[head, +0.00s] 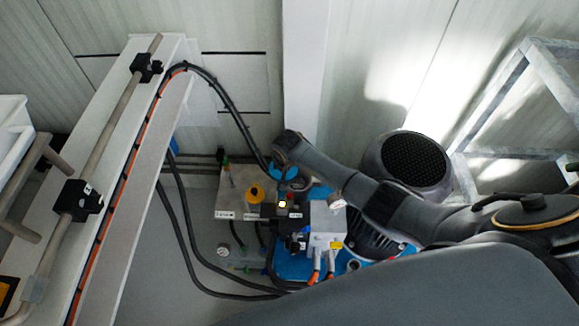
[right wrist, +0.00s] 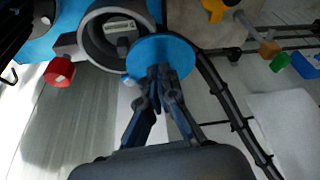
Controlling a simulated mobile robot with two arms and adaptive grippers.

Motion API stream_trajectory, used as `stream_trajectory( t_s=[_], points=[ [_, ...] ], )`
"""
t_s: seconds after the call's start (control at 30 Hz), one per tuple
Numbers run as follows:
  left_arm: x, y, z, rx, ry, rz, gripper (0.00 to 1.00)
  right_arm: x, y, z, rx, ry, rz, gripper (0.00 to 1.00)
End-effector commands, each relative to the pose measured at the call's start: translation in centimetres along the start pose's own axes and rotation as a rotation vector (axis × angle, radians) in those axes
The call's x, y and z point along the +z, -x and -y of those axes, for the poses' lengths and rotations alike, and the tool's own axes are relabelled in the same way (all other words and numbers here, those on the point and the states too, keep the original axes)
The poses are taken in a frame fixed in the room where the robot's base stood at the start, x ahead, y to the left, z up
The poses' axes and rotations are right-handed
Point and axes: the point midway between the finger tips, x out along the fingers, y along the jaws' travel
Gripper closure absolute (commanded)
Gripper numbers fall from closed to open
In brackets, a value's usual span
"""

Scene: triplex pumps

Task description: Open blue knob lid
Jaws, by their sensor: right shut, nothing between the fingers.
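The blue knob lid (right wrist: 160,54) is a round blue disc in the right wrist view. It lies across the right lower part of a round grey housing (right wrist: 92,45), whose inside with a pale label or display (right wrist: 120,27) shows beside it. My right gripper (right wrist: 159,82) is shut and empty, its fingertips at the lid's near edge; I cannot tell whether they touch. In the head view blue patches of the lid (head: 284,171) show under my right wrist, which hides most of it. My left gripper is not in view.
A red knob (right wrist: 60,72) is left of the housing. A yellow knob (head: 256,193) sits on the pale panel left of the lid. Black hoses (head: 235,113) curve close by. A grey box with cables (head: 326,220) and a motor (head: 405,165) stand to the right.

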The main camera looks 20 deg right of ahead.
Motion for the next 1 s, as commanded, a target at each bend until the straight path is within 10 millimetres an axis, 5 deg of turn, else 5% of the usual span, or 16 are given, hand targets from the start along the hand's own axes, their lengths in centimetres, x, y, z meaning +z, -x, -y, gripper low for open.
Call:
stream_trajectory(
  t_s=[0.43,1.0],
  points=[
    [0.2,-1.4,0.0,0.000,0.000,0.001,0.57,-2.1,-0.9,1.2,0.116,-0.321,0.000,1.00],
    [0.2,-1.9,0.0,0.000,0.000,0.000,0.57,-3.0,-1.1,1.3,0.116,-0.319,-0.001,1.00]
  ],
)
